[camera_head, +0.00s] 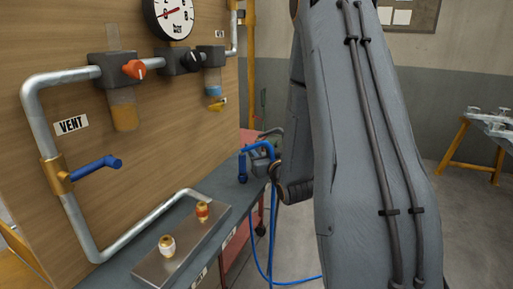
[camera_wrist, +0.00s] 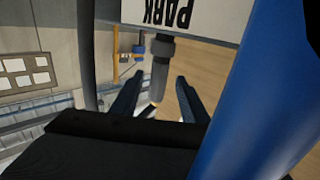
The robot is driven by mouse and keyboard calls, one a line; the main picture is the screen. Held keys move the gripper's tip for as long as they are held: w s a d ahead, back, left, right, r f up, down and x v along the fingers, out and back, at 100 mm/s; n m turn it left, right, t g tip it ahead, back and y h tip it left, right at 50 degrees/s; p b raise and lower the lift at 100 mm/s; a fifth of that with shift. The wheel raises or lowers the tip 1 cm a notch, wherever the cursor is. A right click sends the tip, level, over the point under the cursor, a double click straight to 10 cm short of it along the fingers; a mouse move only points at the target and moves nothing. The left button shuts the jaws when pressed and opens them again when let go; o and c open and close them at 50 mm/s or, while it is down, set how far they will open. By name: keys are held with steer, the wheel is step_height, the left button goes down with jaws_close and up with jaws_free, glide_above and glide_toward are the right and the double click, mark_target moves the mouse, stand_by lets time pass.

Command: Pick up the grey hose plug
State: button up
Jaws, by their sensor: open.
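The grey hose plug (camera_wrist: 160,68) shows in the wrist view as a grey cylinder with a darker collar, below a white plate marked PARK, which appears upside down. A small brassy tip shows at its near end. My gripper (camera_wrist: 160,80) is open, with one blue-black finger on each side of the plug. I cannot tell whether either finger touches it. In the head view my arm covers much of the right side, and I cannot make out the plug there.
A large blue curved form (camera_wrist: 245,95) fills the wrist view's right side. In the head view, a blue hose (camera_head: 257,250) hangs beside the grey bench (camera_head: 130,250). A wooden panel (camera_head: 160,120) carries pipes, a gauge and valves. A wooden-legged table (camera_head: 464,140) stands far right.

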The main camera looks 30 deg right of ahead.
steer(key=w, duration=0.2)
steer(key=w+d+p, duration=0.1)
steer(key=w, duration=0.2)
steer(key=shift+f, duration=0.2)
steer(key=shift+c, duration=0.3)
jaws_close()
